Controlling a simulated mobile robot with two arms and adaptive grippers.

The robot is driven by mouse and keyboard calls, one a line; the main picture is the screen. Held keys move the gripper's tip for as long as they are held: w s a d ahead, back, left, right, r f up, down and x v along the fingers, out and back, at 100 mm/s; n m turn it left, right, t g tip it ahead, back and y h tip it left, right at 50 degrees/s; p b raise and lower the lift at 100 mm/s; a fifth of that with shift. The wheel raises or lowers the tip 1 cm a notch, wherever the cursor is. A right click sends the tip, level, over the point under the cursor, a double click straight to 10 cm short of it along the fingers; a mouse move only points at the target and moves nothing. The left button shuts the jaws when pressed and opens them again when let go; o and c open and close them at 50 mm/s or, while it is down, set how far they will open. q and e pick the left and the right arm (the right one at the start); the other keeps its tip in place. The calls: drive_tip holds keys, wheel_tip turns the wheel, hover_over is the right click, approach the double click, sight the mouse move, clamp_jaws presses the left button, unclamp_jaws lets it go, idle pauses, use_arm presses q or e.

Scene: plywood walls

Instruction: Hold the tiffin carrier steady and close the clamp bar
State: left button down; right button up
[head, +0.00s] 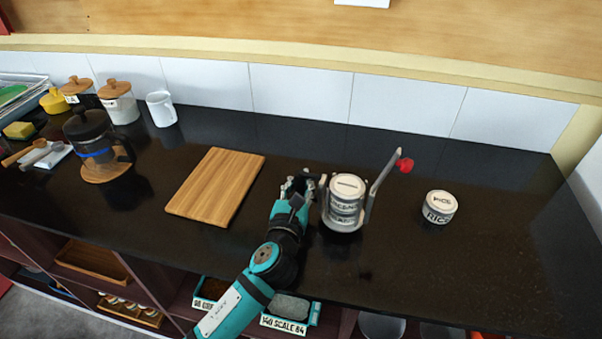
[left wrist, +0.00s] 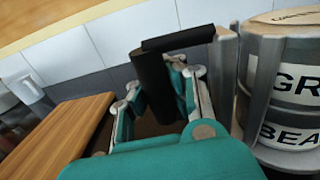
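The tiffin carrier (head: 346,203) stands upright on the dark counter, its round white labelled tins stacked in a grey metal frame. The clamp bar (head: 381,183) is swung up and leans out to the right, clear of the lid, with a red knob (head: 404,165) at its end. My left gripper (head: 301,182) is at the carrier's left side. In the left wrist view, its fingers stand on both sides of a black side handle (left wrist: 153,85) and appear shut on it; their tips are partly hidden. The tins (left wrist: 290,85) show at right there. My right gripper is out of view.
A labelled rice tin (head: 439,207) stands to the right of the carrier. A wooden board (head: 215,186) lies to the left. A French press (head: 97,140), jars and a white mug (head: 161,108) are at the far left. The counter beyond the carrier is clear.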

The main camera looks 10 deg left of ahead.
use_arm(q)
drive_tip(key=shift+f, duration=1.15)
drive_tip(key=shift+f, duration=0.15)
idle(0.4)
idle(0.8)
